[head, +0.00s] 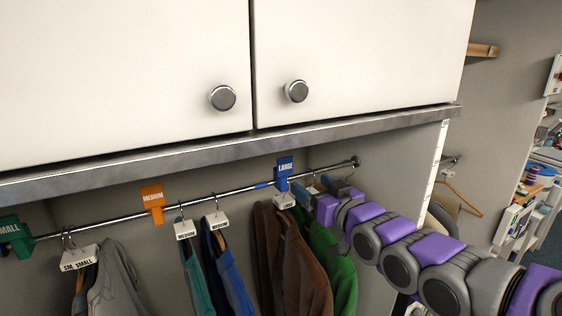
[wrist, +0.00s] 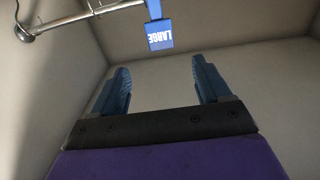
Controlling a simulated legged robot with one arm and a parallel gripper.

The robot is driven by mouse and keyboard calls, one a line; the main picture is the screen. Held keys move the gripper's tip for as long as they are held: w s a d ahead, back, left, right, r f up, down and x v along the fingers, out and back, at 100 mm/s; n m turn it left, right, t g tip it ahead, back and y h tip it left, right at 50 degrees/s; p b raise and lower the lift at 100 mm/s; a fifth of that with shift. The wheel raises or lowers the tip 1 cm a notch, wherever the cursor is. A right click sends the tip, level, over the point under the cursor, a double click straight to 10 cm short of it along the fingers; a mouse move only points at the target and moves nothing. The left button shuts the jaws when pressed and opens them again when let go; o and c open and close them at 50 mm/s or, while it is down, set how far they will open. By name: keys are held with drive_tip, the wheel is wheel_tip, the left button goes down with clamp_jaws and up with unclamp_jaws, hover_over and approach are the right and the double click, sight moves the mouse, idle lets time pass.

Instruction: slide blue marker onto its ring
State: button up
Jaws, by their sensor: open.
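The blue marker labelled LARGE (head: 284,168) hangs on the metal rail, upright in the head view. The blue ring (head: 262,185) is a short band on the rail, just left of the marker with a small gap between them. My gripper (head: 322,187) is to the right of the marker, near the rail. In the wrist view my gripper (wrist: 160,72) has its two fingers apart with nothing between them. The marker (wrist: 160,36) shows upside down there, beyond the fingertips and apart from them.
The rail (head: 226,194) also carries an orange MEDIUM marker (head: 152,202), a green SMALL marker (head: 14,236) and hangers with clothes, including a brown garment (head: 290,255) and a green one (head: 335,262). The cupboard's lower edge (head: 220,153) runs close above the rail.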

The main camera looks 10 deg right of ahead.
sight(286, 166)
drive_tip(key=x, duration=1.5)
drive_tip(key=shift+w+a+f+p, duration=0.15)
drive_tip(key=shift+w+p, duration=0.1)
drive_tip(key=shift+p, duration=0.15)
drive_tip(key=shift+c, duration=0.4)
